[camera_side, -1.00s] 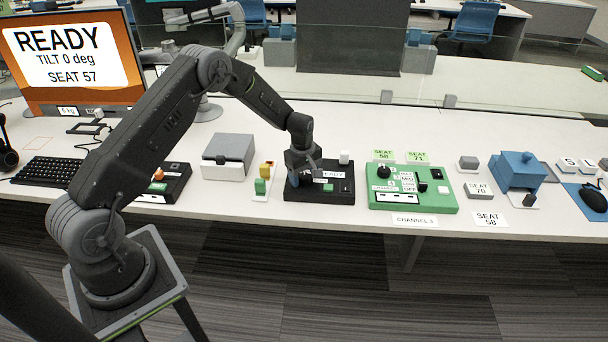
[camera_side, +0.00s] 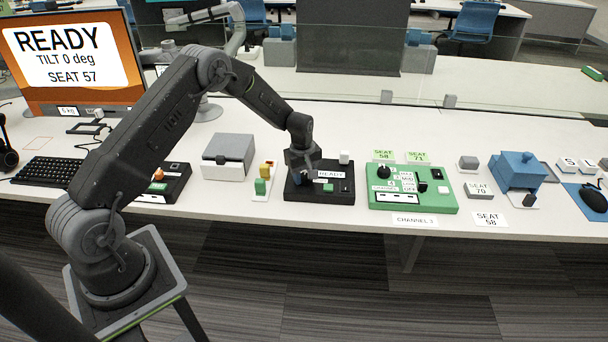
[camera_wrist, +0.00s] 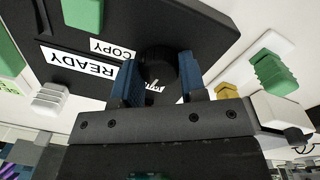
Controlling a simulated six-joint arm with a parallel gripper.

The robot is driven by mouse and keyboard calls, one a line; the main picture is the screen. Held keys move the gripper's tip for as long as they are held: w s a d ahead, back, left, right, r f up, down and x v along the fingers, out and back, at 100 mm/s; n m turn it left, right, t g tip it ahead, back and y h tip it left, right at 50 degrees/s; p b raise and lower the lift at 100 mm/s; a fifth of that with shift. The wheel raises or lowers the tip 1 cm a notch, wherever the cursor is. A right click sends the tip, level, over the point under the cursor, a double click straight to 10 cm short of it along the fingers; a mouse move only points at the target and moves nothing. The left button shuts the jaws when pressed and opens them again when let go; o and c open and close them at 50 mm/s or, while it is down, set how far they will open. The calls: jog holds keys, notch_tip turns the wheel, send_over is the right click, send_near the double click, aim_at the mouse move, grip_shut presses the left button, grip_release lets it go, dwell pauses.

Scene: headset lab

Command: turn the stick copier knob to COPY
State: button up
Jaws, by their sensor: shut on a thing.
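The stick copier (camera_side: 342,194) is a black box on the white table in the side view. Its display reads READY (camera_wrist: 82,64), upside down in the wrist view. The round black knob (camera_wrist: 158,62) sits between the two blue fingers of my gripper (camera_wrist: 156,80), which is shut on it. A light pointer line shows on the knob's near side, by a partly hidden label that I cannot read fully. The COPY label (camera_wrist: 113,48) is beside the knob, on its left. In the side view my gripper (camera_side: 303,172) hides the knob.
A green channel panel (camera_side: 412,190) stands right of the copier. Green and yellow blocks (camera_side: 263,180) and a grey-white box (camera_side: 228,155) stand left of it. A monitor (camera_side: 72,55) at far left reads READY, TILT 0 deg, SEAT 57.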

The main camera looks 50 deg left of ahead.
aim_at(302, 175)
jog(key=m, duration=1.2)
jog(key=shift+a+m, duration=0.1)
jog(key=shift+m, duration=0.2)
dwell(0.4)
jog(key=o, duration=0.9)
jog(key=r, duration=1.4)
jog(key=shift+s+a, duration=0.1)
jog(key=shift+a, duration=0.25)
